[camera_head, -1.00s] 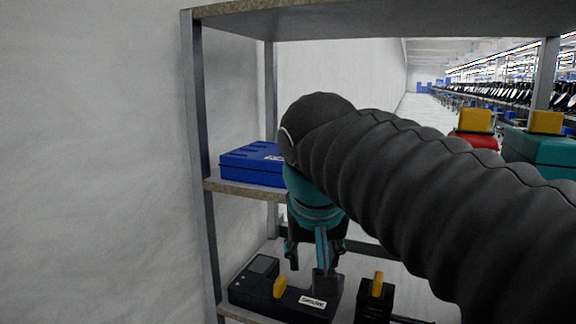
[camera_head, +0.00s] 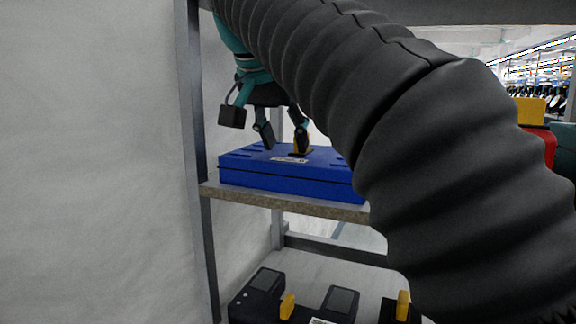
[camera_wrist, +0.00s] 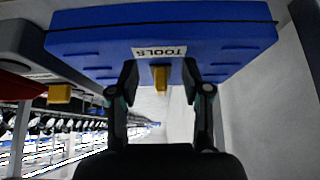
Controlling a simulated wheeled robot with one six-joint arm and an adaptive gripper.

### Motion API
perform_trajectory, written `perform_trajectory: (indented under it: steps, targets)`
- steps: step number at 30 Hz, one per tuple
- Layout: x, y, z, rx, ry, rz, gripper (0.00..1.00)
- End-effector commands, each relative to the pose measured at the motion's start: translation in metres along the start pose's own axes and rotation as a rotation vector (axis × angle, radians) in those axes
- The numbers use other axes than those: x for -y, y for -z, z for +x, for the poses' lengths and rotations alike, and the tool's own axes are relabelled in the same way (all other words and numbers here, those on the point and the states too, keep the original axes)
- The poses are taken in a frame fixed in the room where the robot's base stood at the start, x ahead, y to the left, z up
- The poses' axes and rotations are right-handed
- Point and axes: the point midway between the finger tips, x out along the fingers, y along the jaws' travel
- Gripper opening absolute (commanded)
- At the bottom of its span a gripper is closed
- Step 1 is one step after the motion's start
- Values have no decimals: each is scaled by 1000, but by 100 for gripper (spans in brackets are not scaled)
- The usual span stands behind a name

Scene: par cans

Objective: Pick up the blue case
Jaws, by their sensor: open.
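The blue case (camera_head: 285,178) lies flat on the middle shelf (camera_head: 290,204), with a white label reading TOOLS and a yellow handle (camera_wrist: 160,77) on it. In the head view my gripper (camera_head: 284,143) is just above the case, fingers pointing down, the right finger partly covering the handle. In the wrist view the case (camera_wrist: 225,38) fills the top, and the handle shows between the two spread fingertips. My gripper is open and empty. Whether the fingertips touch the case I cannot tell. My arm hides the case's right end.
Dark devices with yellow handles (camera_head: 287,306) stand on the lower shelf. A red case (camera_head: 537,147) and a teal case (camera_head: 565,150) are at the right. A grey shelf post (camera_head: 193,150) stands left of the case, near a pale wall (camera_head: 90,160). The shelf above is close over my arm.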

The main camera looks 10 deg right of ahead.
Motion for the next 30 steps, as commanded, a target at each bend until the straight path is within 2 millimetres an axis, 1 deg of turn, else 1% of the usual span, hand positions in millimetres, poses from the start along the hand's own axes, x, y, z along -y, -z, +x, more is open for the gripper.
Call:
perform_trajectory:
  steps: [1, 3, 11, 20, 22, 24, 30]
  targets:
    - [-1, 7, 4, 0, -3, 3, 48]
    - [-1, 13, 8, 1, -2, 2, 48]
    - [1, 26, 16, 0, 1, -1, 48]
    - [2, 62, 40, 0, 1, -3, 48]
    - [1, 60, 48, 1, 2, -5, 48]
    - [2, 60, 51, 0, 3, -5, 48]
    - [2, 61, 52, 0, 4, -6, 48]
